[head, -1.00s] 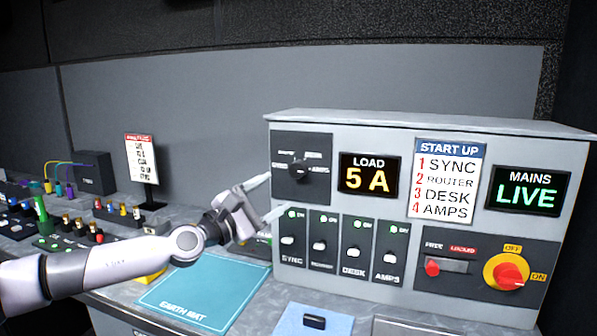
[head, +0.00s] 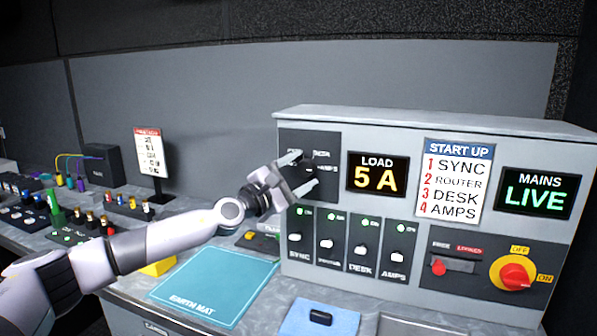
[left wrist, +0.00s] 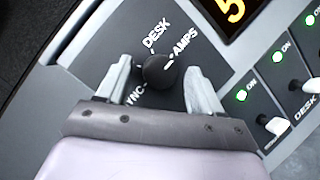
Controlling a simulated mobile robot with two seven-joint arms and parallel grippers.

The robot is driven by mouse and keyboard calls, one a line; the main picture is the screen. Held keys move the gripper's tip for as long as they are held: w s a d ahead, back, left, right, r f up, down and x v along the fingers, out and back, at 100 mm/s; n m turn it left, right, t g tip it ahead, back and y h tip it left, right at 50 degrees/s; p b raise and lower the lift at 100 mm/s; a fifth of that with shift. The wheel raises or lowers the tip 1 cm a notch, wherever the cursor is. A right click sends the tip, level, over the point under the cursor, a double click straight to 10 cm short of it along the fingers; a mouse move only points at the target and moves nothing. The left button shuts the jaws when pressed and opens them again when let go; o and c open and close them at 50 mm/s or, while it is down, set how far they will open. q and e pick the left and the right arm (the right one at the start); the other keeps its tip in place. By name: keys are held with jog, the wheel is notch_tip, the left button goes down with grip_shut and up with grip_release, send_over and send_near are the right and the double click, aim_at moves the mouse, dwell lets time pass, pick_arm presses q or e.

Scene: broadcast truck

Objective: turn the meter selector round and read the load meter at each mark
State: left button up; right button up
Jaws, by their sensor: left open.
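The meter selector is a black round knob (left wrist: 160,72) on a dark plate with marks; DESK, AMPS and part of SYNC show in the left wrist view. In the head view the selector plate (head: 325,144) is at the cabinet's upper left, its knob mostly hidden by my gripper. My left gripper (head: 304,172) is open in front of it. In the left wrist view its fingers (left wrist: 160,84) stand either side of the knob, apart from it. My right gripper is not in view.
Below are four switches (head: 360,250) with green ON lamps. At right are the MAINS LIVE display (head: 535,194) and a red and yellow rotary switch (head: 514,274). A teal earth mat (head: 215,288) and a blue pad (head: 300,322) lie on the bench in front.

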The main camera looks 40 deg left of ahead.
pick_arm(q)
jog(key=c, duration=1.1)
jog(key=shift+o, duration=0.2)
